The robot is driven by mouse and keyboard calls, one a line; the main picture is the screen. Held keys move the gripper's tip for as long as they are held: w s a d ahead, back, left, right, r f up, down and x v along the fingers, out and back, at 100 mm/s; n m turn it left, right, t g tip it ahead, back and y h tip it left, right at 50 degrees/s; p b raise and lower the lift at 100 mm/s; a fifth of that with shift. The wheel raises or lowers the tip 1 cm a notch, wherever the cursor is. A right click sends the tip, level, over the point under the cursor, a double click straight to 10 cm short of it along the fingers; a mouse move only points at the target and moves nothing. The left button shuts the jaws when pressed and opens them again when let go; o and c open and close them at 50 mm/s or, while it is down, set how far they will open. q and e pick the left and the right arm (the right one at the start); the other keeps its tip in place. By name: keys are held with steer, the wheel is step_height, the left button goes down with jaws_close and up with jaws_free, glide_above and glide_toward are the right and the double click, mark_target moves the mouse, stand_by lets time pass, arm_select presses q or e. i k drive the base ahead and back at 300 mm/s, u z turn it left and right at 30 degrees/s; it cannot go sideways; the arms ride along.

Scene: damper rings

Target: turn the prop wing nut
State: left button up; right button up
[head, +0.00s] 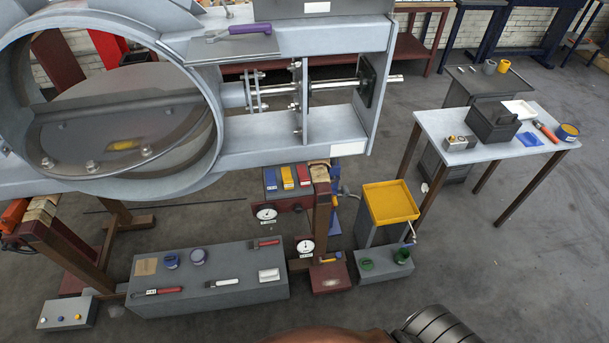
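A brown upright prop (322,215) stands on a dark red block base (330,280), under the lower edge of the big grey damper housing (290,142). Neither of my grippers is in view. A dark ribbed part and a brown rounded part at the bottom edge look like my own body.
Dial gauges (266,213) hang beside the prop. A grey bench (210,295) with tools stands left of it. A yellow tray (393,203) on a grey stand is to its right. A table (480,145) stands further right. The floor at lower right is clear.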

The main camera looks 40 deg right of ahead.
mark_target(335, 180)
steer(key=u, duration=0.05)
steer(key=i, duration=0.75)
steer(key=z, duration=0.75)
steer(key=i, duration=0.55)
steer(key=z, duration=0.4)
